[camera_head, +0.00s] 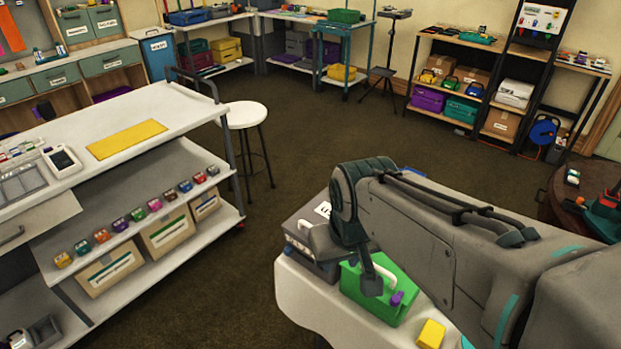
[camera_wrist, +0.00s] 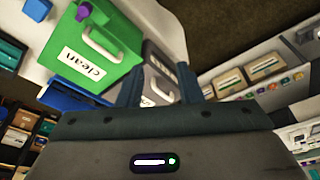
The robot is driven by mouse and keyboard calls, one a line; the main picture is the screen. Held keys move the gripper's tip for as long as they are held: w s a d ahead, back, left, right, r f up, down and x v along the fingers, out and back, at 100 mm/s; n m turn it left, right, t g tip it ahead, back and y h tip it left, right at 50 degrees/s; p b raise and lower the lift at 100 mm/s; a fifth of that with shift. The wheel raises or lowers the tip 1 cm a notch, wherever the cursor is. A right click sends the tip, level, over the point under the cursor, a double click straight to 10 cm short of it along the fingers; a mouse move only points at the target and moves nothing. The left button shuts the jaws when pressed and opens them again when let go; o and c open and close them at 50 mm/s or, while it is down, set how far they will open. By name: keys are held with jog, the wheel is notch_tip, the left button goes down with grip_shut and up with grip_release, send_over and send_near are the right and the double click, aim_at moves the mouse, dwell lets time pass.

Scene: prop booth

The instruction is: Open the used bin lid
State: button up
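The used bin is a grey box (camera_head: 305,222) with a white label reading "US…", partly covered by my arm in the head view. It stands on a white-topped table. In the wrist view the grey bin (camera_wrist: 163,50) shows beyond and between my fingers, with a pale handle (camera_wrist: 156,88). Its lid looks shut. My gripper (camera_wrist: 158,67) has its two dark fingers apart with nothing held. It is over the bin area; whether a finger touches the handle I cannot tell. In the head view the fingers are mostly hidden by my arm.
A green bin labelled "clean" (camera_wrist: 95,55) with a white handle and purple knob stands beside the grey bin. A yellow block (camera_head: 431,334) lies on the white table (camera_head: 330,315). A white shelf cart (camera_head: 190,110) is at left, a stool (camera_head: 246,114) behind. Carpet between is clear.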

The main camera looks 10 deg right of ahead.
jog(key=w+r+n+p, duration=0.1)
jog(key=w+r+n, duration=0.25)
jog(key=w, duration=0.65)
jog(key=n+g+h+p, duration=0.2)
jog(key=n, duration=0.2)
send_over(312, 223)
jog(key=s+a, duration=0.1)
jog(key=s, duration=0.4)
jog(key=shift+m, duration=0.25)
jog(key=f, duration=1.5)
jog(key=shift+a+f, duration=0.1)
jog(key=shift+a, duration=0.1)
grip_shut()
